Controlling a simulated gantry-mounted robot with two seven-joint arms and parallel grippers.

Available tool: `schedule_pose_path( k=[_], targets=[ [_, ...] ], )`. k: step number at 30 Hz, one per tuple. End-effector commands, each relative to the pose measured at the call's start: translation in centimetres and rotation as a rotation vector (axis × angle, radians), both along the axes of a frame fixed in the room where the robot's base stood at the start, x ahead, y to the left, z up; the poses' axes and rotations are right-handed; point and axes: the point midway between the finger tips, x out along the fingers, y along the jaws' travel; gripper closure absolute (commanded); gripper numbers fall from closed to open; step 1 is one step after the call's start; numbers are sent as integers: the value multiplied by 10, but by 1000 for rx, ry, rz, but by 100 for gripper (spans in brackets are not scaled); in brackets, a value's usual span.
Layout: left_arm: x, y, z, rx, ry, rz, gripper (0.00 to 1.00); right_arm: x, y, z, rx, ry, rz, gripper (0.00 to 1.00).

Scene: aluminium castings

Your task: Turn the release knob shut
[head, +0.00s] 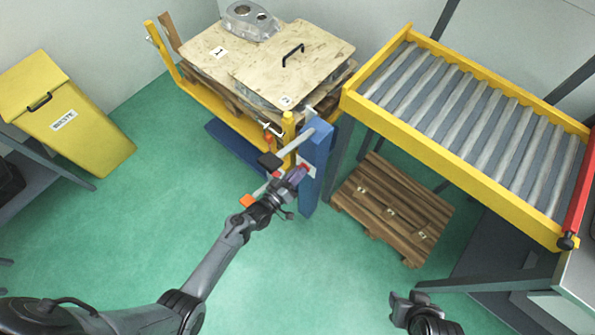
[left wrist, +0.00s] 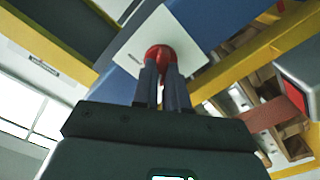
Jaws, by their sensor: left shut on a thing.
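The red release knob (left wrist: 160,52) sits on a white plate (left wrist: 140,42) in the left wrist view. In the head view the plate (head: 311,170) is on the side of a blue post (head: 316,148), and the knob is mostly hidden by my gripper. My left gripper (head: 299,175) reaches the plate, and its two fingers (left wrist: 160,85) are shut on the knob. The knob's turn angle cannot be read. My right gripper (head: 412,303) is at the bottom edge, away from the post; its jaw opening is not clear.
A yellow-framed cart with wooden boards (head: 262,62) and a metal casting (head: 248,20) stands behind the post. A roller conveyor (head: 465,120) is at right, with a wooden pallet (head: 392,210) below it. A yellow bin (head: 70,115) stands at left. Green floor is clear between.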

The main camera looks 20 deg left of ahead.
Motion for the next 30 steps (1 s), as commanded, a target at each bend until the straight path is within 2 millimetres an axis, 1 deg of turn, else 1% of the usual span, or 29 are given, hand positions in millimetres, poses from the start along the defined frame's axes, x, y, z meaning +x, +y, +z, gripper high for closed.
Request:
schedule_pose_path(
  k=[1,6,12,27,28,30],
  targets=[
    [1,0,2,-30,7,2,100,0,0,3,1,0,-1,57],
    [1,0,2,-110,32,0,100,0,1,6,4,1,-3,57],
    [1,1,1,-163,50,0,100,0,2,7,8,0,-6,57],
    [1,1,0,-179,55,1,100,0,2,7,9,0,-5,57],
    [1,1,0,-179,55,1,84,0,2,7,8,0,-6,57],
    [1,1,0,-177,56,1,73,0,2,7,7,1,-4,57]
  ],
)
